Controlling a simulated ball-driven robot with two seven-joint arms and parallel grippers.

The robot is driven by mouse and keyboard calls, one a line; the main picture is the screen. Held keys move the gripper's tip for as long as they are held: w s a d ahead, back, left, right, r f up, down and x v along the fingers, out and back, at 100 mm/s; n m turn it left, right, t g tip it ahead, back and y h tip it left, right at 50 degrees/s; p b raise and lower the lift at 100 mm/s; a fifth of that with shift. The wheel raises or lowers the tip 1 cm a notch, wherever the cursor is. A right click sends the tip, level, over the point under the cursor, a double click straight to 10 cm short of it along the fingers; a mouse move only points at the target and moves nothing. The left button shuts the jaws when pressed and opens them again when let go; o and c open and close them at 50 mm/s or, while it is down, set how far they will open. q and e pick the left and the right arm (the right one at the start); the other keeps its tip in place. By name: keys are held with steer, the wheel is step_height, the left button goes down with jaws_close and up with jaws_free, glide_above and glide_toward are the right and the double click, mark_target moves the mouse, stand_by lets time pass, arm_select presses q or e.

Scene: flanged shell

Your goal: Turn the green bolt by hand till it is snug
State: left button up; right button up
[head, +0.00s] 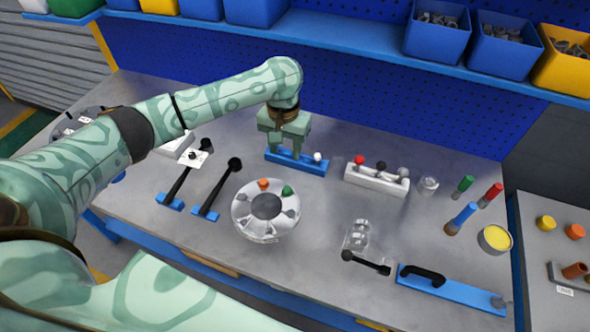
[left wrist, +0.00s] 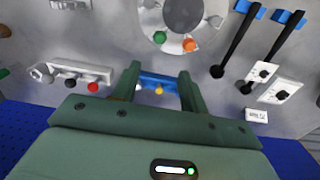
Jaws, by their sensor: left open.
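The green bolt (head: 287,190) stands on the far right part of the round metal flanged shell (head: 240,213), beside an orange bolt (head: 263,184). In the left wrist view the green bolt (left wrist: 160,37) and the orange bolt (left wrist: 190,44) show near the shell's rim (left wrist: 148,22). My left gripper (head: 285,154) is open, fingers pointing down over a small blue rack (head: 312,167), behind the shell and apart from the green bolt. The rack (left wrist: 160,80) shows between the fingers (left wrist: 160,72). My right gripper is not in view.
A white rack with coloured knobs (head: 376,180) stands right of the blue rack. Two black-handled levers (head: 222,184) stand left of the shell. A clear block (head: 357,238), a black-handled blue bar (head: 450,290) and coloured handles (head: 461,218) lie to the right. Bare table separates gripper and shell.

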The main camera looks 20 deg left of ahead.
arm_select(q)
steer(key=b, duration=0.3)
glide_toward(287, 189)
step_height(287, 189, down, 8)
steer(key=b, duration=0.3)
steer(key=shift+w+b, duration=0.1)
steer(key=shift+b, duration=0.3)
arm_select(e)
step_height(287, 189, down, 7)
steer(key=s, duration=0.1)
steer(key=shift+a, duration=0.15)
arm_select(q)
steer(key=shift+c, duration=0.3)
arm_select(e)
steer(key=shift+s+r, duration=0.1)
arm_select(q)
steer(key=shift+r, duration=0.1)
jaws_close()
